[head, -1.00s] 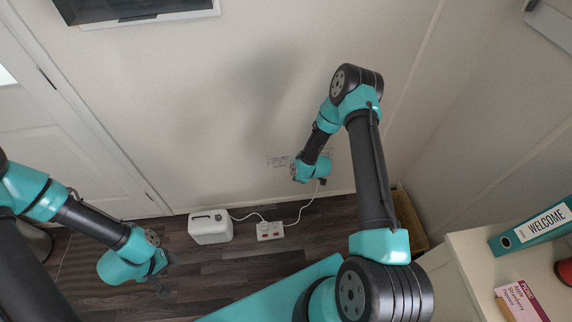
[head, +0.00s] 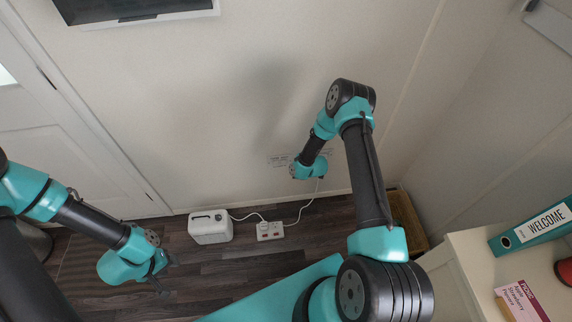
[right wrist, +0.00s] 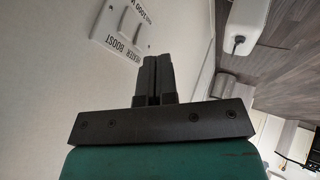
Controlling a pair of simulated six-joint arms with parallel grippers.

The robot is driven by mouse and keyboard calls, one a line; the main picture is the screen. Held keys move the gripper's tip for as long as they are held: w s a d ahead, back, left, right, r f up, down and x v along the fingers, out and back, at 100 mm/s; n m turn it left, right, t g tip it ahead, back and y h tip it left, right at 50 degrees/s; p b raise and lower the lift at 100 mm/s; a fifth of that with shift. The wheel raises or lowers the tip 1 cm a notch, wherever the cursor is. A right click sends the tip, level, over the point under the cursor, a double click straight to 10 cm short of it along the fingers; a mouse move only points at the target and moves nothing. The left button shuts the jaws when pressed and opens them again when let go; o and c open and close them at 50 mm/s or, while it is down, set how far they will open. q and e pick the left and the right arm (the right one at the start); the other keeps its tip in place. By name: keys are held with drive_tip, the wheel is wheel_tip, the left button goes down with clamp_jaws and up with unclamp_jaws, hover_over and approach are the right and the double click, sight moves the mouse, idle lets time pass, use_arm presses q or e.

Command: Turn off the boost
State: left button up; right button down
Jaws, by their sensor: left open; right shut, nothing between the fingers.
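In the head view the wall labels (head: 279,160) show small, and my right wrist covers part of that area. My right gripper (right wrist: 154,62) is shut and empty, with its fingertips beside the plate's lower right in the right wrist view. I cannot tell if they touch anything. My left gripper (head: 168,278) is open and empty above the floor.
A white canister (head: 210,227) and a white socket block (head: 270,231) with cables stand on the dark floor by the wall. A wooden crate (head: 408,225) is in the corner. A shelf at right holds a teal WELCOME binder (head: 533,228).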

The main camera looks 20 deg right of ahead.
sight(283, 162)
drive_tip(key=shift+w+a+f, duration=0.1)
drive_tip(key=shift+w+f, duration=0.7)
drive_tip(key=shift+w, duration=0.5)
drive_tip(key=shift+w+a+f, duration=0.1)
drive_tip(key=shift+w+f, duration=0.75)
drive_tip(key=shift+w, duration=0.45)
drive_tip(key=shift+w+f, duration=0.8)
drive_tip(key=shift+w, duration=0.5)
drive_tip(key=shift+w, duration=0.1)
drive_tip(key=shift+w+d+r, duration=0.1)
drive_tip(key=shift+w, duration=0.1)
drive_tip(key=shift+r, duration=0.15)
drive_tip(key=shift+r, duration=0.7)
